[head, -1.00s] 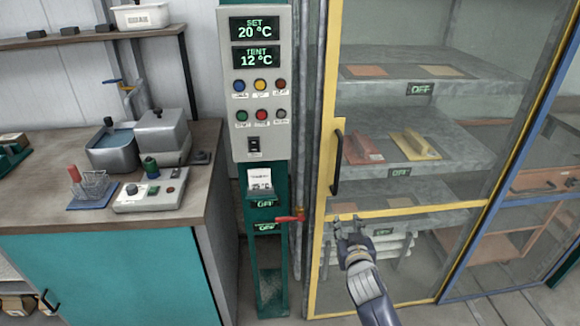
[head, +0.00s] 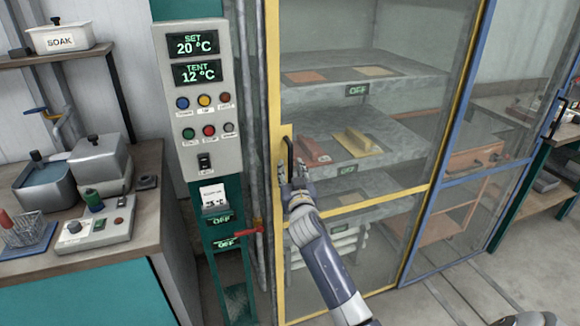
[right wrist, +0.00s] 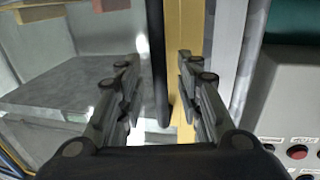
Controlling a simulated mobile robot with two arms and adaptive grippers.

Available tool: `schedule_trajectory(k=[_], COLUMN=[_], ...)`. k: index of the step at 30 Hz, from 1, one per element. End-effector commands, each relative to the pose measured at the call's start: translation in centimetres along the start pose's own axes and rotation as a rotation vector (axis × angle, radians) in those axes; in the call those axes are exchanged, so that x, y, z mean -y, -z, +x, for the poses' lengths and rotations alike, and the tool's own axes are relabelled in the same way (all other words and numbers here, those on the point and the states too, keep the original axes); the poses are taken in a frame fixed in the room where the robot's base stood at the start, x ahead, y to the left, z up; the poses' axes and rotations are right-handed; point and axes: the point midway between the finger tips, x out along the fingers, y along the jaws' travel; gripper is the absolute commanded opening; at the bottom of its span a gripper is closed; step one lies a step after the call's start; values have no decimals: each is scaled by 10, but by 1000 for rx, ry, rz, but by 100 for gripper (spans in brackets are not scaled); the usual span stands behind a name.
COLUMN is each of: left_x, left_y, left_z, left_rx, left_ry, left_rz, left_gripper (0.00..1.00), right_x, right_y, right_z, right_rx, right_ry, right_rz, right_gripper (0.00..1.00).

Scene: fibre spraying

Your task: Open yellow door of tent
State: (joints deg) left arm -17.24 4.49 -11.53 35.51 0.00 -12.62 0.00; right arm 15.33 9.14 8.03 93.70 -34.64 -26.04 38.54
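The yellow door (head: 375,207) of the tent is a yellow frame with clear panels, and it looks shut. Its black upright handle (head: 289,152) is on a yellow plate at the door's left side. My right gripper (head: 292,182) is at the lower end of the handle, fingers pointing up at it. In the right wrist view the fingers (right wrist: 158,80) are apart, one on each side of the black handle (right wrist: 157,45), with gaps showing. The yellow frame (right wrist: 178,25) is behind them. My left gripper is not in view.
A control panel (head: 198,95) reading SET 20 and TENT 12 stands left of the door, with a red lever (head: 250,230) below. Shelves (head: 365,75) are behind the door. A blue-framed door (head: 462,170) adjoins on the right. A workbench (head: 150,210) is at left.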

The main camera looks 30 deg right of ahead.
Motion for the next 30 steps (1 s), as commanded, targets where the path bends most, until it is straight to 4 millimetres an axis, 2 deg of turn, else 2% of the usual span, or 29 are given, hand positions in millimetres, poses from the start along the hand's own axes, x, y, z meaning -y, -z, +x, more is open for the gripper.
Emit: schedule_trajectory(k=[6, 16, 17, 21, 30], left_x=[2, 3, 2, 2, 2], left_y=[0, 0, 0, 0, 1], left_z=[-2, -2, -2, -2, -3], left_rx=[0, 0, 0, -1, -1], left_ry=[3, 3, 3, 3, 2], left_rz=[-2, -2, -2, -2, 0], left_gripper=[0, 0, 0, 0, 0], right_x=[0, 0, 0, 0, -2], right_y=[0, -1, -1, -1, -1], right_z=[16, 19, 19, 19, 19], right_rx=[1, 1, 1, 1, 2], right_ry=[1, 1, 1, 0, 0], right_rz=[0, 0, 0, 0, 0], right_gripper=[33, 33, 31, 0, 0])
